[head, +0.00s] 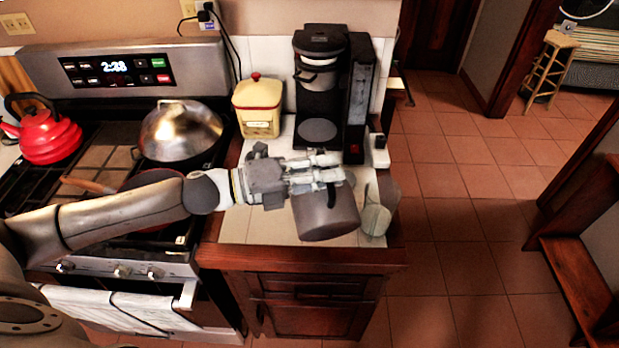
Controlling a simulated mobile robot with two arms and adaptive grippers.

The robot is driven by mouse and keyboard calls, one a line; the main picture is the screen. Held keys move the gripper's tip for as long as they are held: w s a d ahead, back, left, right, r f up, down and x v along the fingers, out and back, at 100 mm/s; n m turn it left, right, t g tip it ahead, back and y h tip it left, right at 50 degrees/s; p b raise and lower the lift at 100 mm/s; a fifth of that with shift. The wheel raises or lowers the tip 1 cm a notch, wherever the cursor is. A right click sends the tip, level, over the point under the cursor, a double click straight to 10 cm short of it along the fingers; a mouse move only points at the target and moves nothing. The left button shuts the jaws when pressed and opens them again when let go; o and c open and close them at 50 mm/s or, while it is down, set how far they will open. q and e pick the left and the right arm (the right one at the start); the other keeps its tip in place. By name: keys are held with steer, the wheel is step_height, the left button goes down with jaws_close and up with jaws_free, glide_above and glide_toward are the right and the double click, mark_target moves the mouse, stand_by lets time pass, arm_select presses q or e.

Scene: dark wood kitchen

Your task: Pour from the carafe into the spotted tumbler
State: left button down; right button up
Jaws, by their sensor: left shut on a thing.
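The carafe (326,218) is a grey, rounded pot above the white counter near its front edge. My left gripper (332,178) is shut on its dark handle, at the top of the carafe. The carafe looks slightly tilted; I cannot tell whether anything flows from it. A pale, greenish cup (375,218), likely the spotted tumbler, stands just right of the carafe near the counter's right edge. Its spots are too small to make out. I cannot tell whether the carafe touches it. My right gripper is not in view.
A black coffee maker (357,105) stands behind on the counter (232,228), with a cream canister (257,107) to its left. The stove at left holds a red kettle (45,133) and a lidded pan (181,133). Tiled floor (450,210) lies open at right.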

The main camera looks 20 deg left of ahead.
arm_select(q)
steer(key=shift+r, duration=0.1)
steer(key=shift+w, duration=0.1)
steer(key=shift+w+a+r, duration=0.15)
steer(key=shift+w, duration=0.05)
steer(key=shift+p, duration=0.3)
steer(key=shift+w+a+r+n, duration=0.15)
steer(key=shift+w+a+n, duration=0.05)
steer(key=shift+w+n, duration=0.1)
stand_by(0.3)
steer(key=shift+w+a+r+p, duration=0.15)
steer(key=shift+w+r+p, duration=0.1)
steer(key=shift+p, duration=0.25)
steer(key=shift+f, duration=0.15)
